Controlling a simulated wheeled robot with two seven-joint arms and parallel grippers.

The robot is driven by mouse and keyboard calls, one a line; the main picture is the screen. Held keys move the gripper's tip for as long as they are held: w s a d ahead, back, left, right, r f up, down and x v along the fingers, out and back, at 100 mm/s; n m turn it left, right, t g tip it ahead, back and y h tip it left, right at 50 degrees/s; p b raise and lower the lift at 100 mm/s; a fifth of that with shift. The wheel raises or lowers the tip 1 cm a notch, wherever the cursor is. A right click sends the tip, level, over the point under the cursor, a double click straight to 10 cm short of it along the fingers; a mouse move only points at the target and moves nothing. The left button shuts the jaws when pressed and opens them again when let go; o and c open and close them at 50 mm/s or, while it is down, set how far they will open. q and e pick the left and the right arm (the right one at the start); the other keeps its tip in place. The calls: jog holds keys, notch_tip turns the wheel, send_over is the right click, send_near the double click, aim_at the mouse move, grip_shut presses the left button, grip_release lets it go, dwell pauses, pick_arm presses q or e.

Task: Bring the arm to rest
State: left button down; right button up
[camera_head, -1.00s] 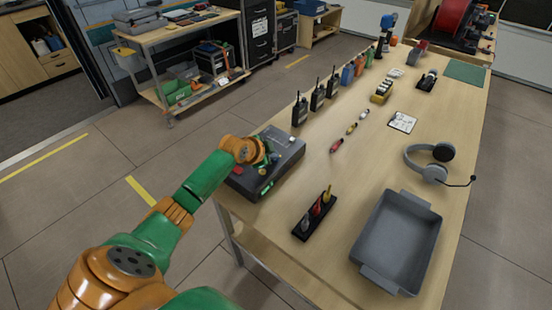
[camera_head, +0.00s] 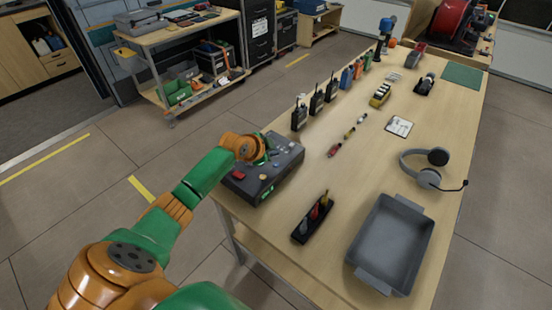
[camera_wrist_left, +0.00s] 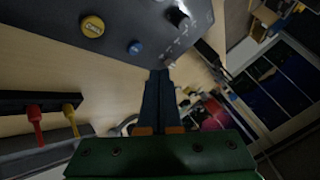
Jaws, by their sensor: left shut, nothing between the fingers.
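My left arm comes in from the lower left in the head view. Its gripper (camera_head: 267,154) is over or beside the dark control box (camera_head: 287,165) at the near left corner of the workbench; its fingers are mostly hidden by the wrist there. In the left wrist view the two dark fingers (camera_wrist_left: 160,78) are together, with nothing between them. The box top (camera_wrist_left: 120,22) shows beyond them, with a yellow knob (camera_wrist_left: 92,26) and a blue knob (camera_wrist_left: 135,47). I cannot tell whether the fingers touch the box. My right gripper is not in view.
On the workbench (camera_head: 355,180) are a black screwdriver holder (camera_head: 303,232), a grey tray (camera_head: 366,277), a headset (camera_head: 430,177), several radios (camera_head: 316,104) and a white card (camera_head: 399,126). A tool cart (camera_head: 160,50) stands at the back left. The floor left of the bench is clear.

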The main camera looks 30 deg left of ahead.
pick_arm(q)
notch_tip(320, 180, up, 3)
jog(key=shift+r+p, duration=0.1)
jog(key=shift+p, duration=0.95)
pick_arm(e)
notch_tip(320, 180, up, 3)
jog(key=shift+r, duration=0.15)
